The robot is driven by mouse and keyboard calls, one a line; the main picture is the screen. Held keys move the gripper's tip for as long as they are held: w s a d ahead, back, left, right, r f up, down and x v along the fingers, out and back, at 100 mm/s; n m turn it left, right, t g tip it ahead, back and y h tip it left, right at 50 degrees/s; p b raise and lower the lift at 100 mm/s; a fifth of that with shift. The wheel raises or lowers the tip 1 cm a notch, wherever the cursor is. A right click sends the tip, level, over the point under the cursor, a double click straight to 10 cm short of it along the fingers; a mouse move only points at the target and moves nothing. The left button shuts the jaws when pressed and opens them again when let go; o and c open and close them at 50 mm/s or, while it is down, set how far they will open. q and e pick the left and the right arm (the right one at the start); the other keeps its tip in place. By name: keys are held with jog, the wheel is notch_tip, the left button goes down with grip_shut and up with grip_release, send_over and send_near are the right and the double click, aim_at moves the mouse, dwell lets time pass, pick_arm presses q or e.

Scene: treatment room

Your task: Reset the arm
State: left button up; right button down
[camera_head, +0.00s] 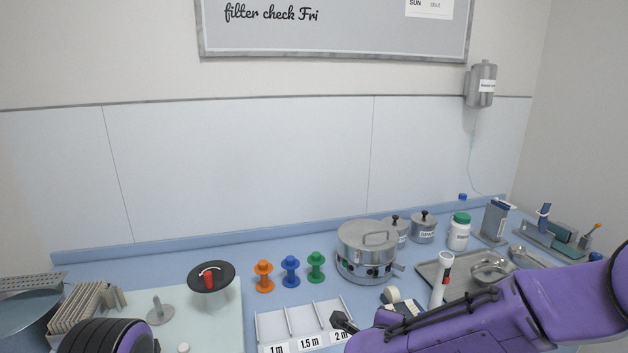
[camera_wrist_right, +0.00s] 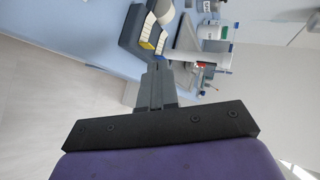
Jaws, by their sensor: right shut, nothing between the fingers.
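My right arm (camera_head: 490,318), purple, comes in from the right in the head view and reaches low across the front of the counter. My right gripper (camera_head: 343,322) is at the right end of the white three-slot tray (camera_head: 262,328), by the slot marked 2 m. In the right wrist view the right gripper's fingers (camera_wrist_right: 157,88) are together with nothing between them. A dark, rounded part of my left arm (camera_head: 105,337) shows at the bottom left edge. My left gripper cannot be made out.
Orange (camera_head: 264,276), blue (camera_head: 291,271) and green (camera_head: 316,267) spools stand behind the tray.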

jog(key=s+d+f+n+g+y, duration=0.1)
jog(key=s+d+f+n, duration=0.1)
jog(key=s+f+n, duration=0.4)
jog(key=s+d+f+n+g+y+b, duration=0.1)
jog(key=s+d+f+n, duration=0.15)
jog(key=f, duration=0.65)
jog(key=s+d+f+n+g+y, duration=0.1)
jog(key=s+d+f+n, duration=0.1)
jog(key=s+f+n, duration=0.4)
pick_arm(q)
jog(key=f, duration=0.1)
jog(key=b, duration=0.1)
jog(key=f, duration=0.1)
jog(key=shift+w+f+b, duration=0.25)
jog(key=shift+f+b, duration=0.05)
jog(key=shift+f, duration=0.05)
pick_arm(e)
jog(key=s+d+f+n+g, duration=0.1)
jog(key=s+d+f+g, duration=0.1)
jog(key=s+f, duration=0.3)
jog(key=s+d+f+g, duration=0.2)
jog(key=s+d+f, duration=0.3)
jog(key=s, duration=0.8)
jog(key=shift+s+d+f+n+g+h, duration=0.2)
jog(key=shift+s+f+n+g+h, duration=0.15)
jog(key=shift+f, duration=0.2)
